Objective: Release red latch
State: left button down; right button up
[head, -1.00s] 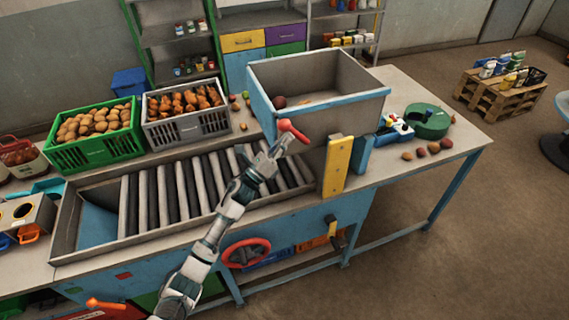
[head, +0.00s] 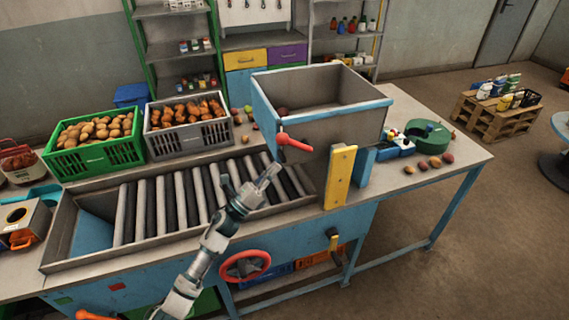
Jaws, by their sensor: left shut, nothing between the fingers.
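The red latch (head: 294,143) is a short red lever on the front of the grey, blue-rimmed hopper (head: 335,131). It slants slightly down to the right, with its rounded end at the left. My left gripper (head: 268,174) is shut and empty, below and left of the latch, over the right part of the roller bed. A visible gap separates its fingertips from the latch. My right gripper is not in view.
A yellow upright plate (head: 340,177) stands right of the latch. The roller conveyor (head: 166,207) lies left, with a green potato crate (head: 95,156) and a grey crate (head: 188,139) behind it. A red handwheel (head: 245,265) is below the bench edge.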

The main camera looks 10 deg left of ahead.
pick_arm(q)
jog(key=v, duration=0.4)
jog(key=shift+s+a+b, duration=0.2)
jog(key=shift+a+b, duration=0.2)
jog(key=shift+d+f, duration=0.1)
